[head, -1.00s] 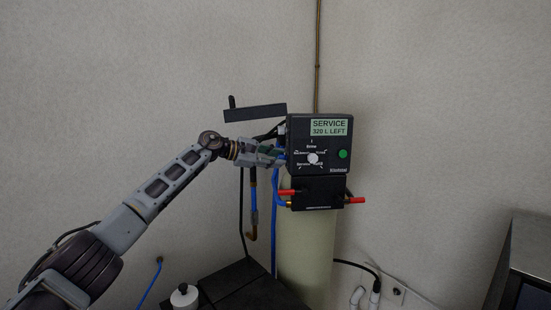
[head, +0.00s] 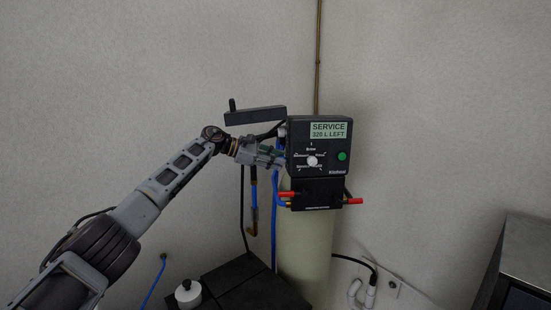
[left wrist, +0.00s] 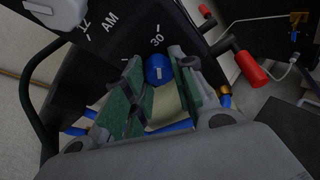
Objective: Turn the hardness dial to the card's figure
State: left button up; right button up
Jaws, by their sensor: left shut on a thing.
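The hardness dial appears to be the small blue knob (left wrist: 160,68) on the side of the black control head (head: 296,135). It carries a white pointer line, roughly upright in the left wrist view, below a printed 30. My left gripper (left wrist: 158,76) has its green-padded fingers on either side of the blue knob and is shut on it. In the head view the same gripper (head: 279,157) is at the left side of the control head, where the knob is hidden. No card with a figure shows. My right gripper is not in view.
The head's front has a white selector knob (head: 311,161), a green button (head: 342,156) and a display (head: 328,130) reading "SERVICE 320 L LEFT". A black bracket (head: 255,116) juts out above my gripper. Red-handled valves (head: 355,201) and blue hoses (head: 274,225) sit below.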

pick_arm(q)
jog(key=shift+n+g, duration=0.5)
jog(key=shift+n, duration=0.3)
jog(key=o, duration=1)
jog(key=shift+o, duration=0.2)
jog(key=s+a, duration=0.3)
jog(key=a, duration=0.9)
jog(key=shift+s+a+r, duration=0.2)
jog(key=shift+s+a, duration=0.15)
